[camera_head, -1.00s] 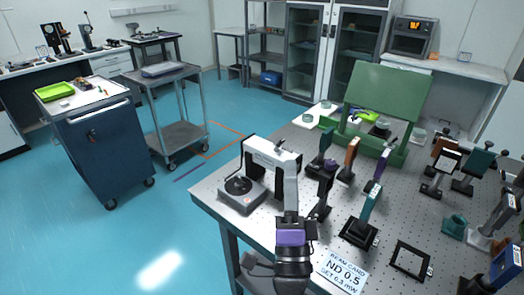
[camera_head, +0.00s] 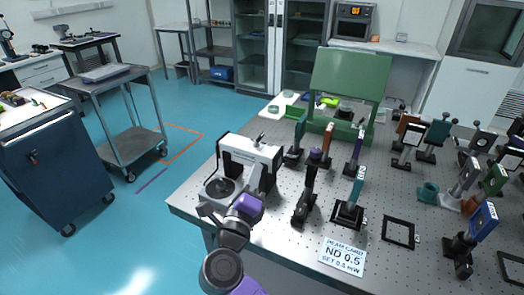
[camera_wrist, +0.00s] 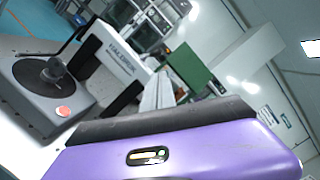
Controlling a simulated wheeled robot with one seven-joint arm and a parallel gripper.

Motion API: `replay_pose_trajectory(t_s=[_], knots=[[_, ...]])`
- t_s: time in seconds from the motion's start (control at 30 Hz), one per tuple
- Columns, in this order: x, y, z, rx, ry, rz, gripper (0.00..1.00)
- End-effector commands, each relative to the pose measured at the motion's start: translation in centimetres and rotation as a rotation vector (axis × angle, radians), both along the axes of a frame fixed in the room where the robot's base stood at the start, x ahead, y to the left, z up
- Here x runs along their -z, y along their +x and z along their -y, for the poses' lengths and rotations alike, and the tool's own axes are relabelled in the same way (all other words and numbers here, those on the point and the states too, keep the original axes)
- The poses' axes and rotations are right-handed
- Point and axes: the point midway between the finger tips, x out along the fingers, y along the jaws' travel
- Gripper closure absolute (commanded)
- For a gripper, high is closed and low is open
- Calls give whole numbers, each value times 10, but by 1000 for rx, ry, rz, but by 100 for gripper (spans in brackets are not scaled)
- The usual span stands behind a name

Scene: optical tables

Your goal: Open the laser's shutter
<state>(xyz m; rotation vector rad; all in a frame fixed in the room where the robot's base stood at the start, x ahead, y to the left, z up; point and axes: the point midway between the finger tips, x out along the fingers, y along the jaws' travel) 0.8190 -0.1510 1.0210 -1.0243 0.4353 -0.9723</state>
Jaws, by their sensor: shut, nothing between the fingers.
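A white arch-like housing (camera_head: 250,151) on dark legs stands at the near left corner of the optical table. It also shows in the wrist view, with dark lettering on its white face (camera_wrist: 118,54). Under and beside it is a grey base (camera_head: 216,191) with a black round plate; the wrist view shows a knob on the plate and a red button (camera_wrist: 63,111). I cannot tell which part is the laser's shutter. My purple-banded gripper (camera_head: 246,203) is in front of this device, shut and empty; its fingertips are hard to make out. Its purple body (camera_wrist: 180,152) fills the bottom of the wrist view.
The perforated table (camera_head: 290,243) carries several posts and mounts to the right, a "ND 0.5" card (camera_head: 342,256) and a black frame (camera_head: 399,231). A green panel (camera_head: 348,80) stands behind. Carts are at left; the blue floor between is clear.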

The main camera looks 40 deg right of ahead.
Motion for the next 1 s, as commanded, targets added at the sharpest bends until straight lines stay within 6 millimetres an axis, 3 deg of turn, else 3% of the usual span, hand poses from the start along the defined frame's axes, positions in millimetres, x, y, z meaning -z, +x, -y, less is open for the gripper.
replay_pose_trajectory(t_s=[0.6,1.0], knots=[[-12,45,74,2,1,1,100],[-12,52,83,-1,0,0,100]])
